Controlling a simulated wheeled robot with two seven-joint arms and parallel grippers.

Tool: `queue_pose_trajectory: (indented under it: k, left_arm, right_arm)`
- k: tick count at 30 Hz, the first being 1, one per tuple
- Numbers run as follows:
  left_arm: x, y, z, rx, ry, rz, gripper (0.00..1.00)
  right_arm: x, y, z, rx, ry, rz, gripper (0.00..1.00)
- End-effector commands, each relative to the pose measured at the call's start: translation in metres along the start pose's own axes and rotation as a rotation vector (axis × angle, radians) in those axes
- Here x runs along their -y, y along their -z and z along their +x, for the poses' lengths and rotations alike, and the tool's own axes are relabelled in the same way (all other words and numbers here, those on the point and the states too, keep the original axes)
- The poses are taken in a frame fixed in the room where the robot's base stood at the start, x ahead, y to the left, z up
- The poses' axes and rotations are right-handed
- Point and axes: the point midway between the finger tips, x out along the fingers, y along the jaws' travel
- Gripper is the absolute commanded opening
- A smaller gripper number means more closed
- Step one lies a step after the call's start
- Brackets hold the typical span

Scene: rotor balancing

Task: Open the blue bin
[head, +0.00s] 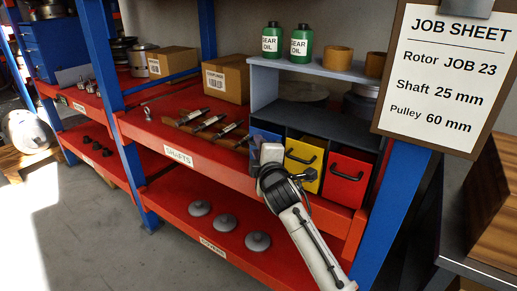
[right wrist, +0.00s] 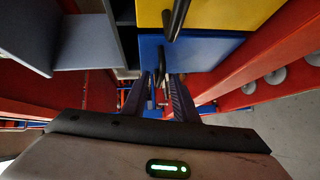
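The blue bin (head: 257,136) is the leftmost of three bins in the grey rack on the red shelf. My right gripper (head: 268,153) is in front of it and hides most of its face. In the right wrist view the blue front (right wrist: 205,52) looks flush beside the yellow bin. My right gripper's fingers (right wrist: 161,82) are apart, pointing at the blue front, with the bin's dark handle (right wrist: 160,64) between their tips. A gap seems to show beside the handle; contact is not clear. My left gripper is not in view.
The yellow bin (head: 303,163) and red bin (head: 347,178) stand to the right, both with black handles. Shafts (head: 207,122) lie on the shelf to the left. Round covers (head: 228,222) lie on the lower shelf. A job sheet board (head: 445,75) hangs at the right.

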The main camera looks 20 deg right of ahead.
Motion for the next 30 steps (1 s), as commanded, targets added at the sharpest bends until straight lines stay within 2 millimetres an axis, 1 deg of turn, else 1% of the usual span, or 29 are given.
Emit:
queue_pose_trajectory:
  k: [8,13,30]
  left_arm:
    - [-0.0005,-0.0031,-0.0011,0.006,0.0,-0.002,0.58]
    - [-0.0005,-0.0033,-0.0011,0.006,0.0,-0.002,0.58]
    - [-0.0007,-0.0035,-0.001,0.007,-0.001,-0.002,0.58]
  right_arm:
    - [0.0001,0.0001,0.0015,0.0,0.0,0.001,0.26]
    - [0.0002,0.0001,0.0014,0.0,0.0,0.001,0.0]
    - [0.0004,0.0001,0.0012,0.0,0.0,0.001,0.0]
